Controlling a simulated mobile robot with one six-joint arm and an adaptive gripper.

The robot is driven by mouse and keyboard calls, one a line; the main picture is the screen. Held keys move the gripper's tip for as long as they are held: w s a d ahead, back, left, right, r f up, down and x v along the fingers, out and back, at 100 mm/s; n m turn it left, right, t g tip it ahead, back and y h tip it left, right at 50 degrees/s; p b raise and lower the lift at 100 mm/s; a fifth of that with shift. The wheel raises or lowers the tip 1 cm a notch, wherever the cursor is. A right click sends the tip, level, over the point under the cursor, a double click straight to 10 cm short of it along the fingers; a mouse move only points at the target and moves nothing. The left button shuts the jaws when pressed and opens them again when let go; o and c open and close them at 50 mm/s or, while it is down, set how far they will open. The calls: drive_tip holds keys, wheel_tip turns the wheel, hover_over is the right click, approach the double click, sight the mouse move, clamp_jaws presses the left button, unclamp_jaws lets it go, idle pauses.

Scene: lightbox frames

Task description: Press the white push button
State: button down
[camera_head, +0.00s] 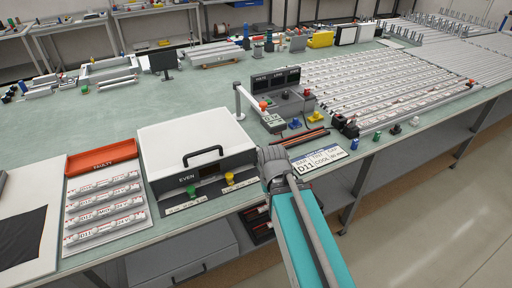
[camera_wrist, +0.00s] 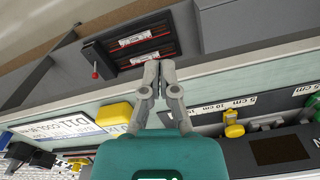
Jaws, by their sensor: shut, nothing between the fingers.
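A small pale button that looks like the white push button (camera_head: 414,122) stands at the bench's front edge, at the right in the head view. It is too small to make out in detail. My gripper (camera_head: 268,152) is off the right front corner of the lightbox, well to the left of that button. In the wrist view my gripper (camera_wrist: 159,64) is shut and empty, with its fingertips over the bench's front edge. I cannot make out the white button in the wrist view.
Blue (camera_head: 355,144), green (camera_head: 377,135) and black (camera_head: 396,129) buttons stand in a row left of the pale one. The lightbox (camera_head: 195,138) with its green (camera_head: 192,192) and yellow (camera_head: 229,178) buttons is at left. A white plate (camera_head: 320,160) lies nearby.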

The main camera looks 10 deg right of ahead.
drive_tip(key=w+r+m+h+p, duration=0.2)
drive_tip(key=w+r+m+p, duration=0.4)
drive_tip(key=w, duration=0.6)
drive_tip(key=m+h+p, duration=0.1)
drive_tip(key=m+p, duration=0.4)
drive_tip(key=m, duration=0.3)
approach(258, 149)
drive_tip(key=shift+s+a+r+t, duration=0.2)
drive_tip(key=shift+s+a+r, duration=0.05)
drive_tip(key=shift+s+r, duration=0.25)
drive_tip(key=shift+s+a+r+t, duration=0.2)
drive_tip(key=shift+s+r, duration=0.15)
drive_tip(key=shift+r, duration=0.15)
drive_tip(key=shift+w+a+r+m, duration=0.1)
drive_tip(key=shift+w+r+m, duration=0.1)
drive_tip(key=shift+w+m, duration=0.25)
drive_tip(key=shift+f, duration=0.15)
drive_tip(key=b+x, duration=0.9)
drive_tip(key=shift+w+d+f+b, duration=0.1)
drive_tip(key=shift+d+f+b, duration=0.15)
drive_tip(key=shift+f+b, duration=0.1)
